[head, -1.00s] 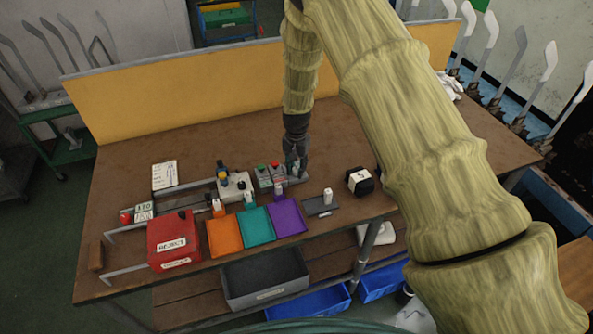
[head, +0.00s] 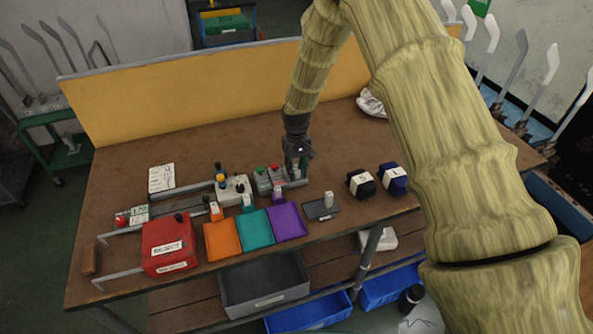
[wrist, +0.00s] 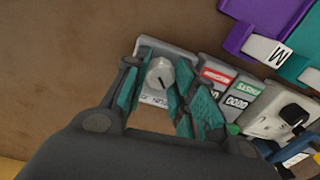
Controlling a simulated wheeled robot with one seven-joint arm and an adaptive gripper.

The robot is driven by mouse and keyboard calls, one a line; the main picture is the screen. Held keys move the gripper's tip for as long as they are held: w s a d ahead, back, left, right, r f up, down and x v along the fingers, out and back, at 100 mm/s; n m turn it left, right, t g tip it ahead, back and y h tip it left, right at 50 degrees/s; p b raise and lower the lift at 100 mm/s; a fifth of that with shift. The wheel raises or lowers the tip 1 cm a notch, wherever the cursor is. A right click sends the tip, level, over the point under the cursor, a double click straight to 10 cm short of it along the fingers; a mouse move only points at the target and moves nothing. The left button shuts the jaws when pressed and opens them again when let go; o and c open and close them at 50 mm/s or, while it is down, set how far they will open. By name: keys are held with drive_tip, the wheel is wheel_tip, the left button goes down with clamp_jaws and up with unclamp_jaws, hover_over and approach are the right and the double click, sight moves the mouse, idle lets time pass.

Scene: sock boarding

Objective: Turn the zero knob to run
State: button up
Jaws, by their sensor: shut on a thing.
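The zero knob (wrist: 160,73) is a round light grey dial with a dark pointer line, on a small grey panel (wrist: 150,48) in the wrist view. A white label below it is partly covered and cannot be read. My gripper (wrist: 153,90) has its teal-padded fingers on both sides of the knob and is shut on it. In the head view my gripper (head: 297,165) points down at the grey panel (head: 297,182) on the bench, and the knob is hidden there.
Beside the panel are a grey box with red and green buttons (head: 268,180) and a pale unit (head: 232,188). Orange (head: 222,240), teal (head: 257,228) and purple (head: 287,222) trays lie in front. Two dark banded bundles (head: 361,183) (head: 394,179) sit right. A yellow panel (head: 190,98) stands behind.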

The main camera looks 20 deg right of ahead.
sight(297, 171)
drive_tip(key=shift+s+n, duration=0.1)
drive_tip(key=shift+n, duration=0.2)
idle(0.4)
drive_tip(key=o, duration=1)
drive_tip(key=shift+o, duration=0.2)
drive_tip(key=shift+r, duration=0.1)
wheel_tip(297, 171, up, 12)
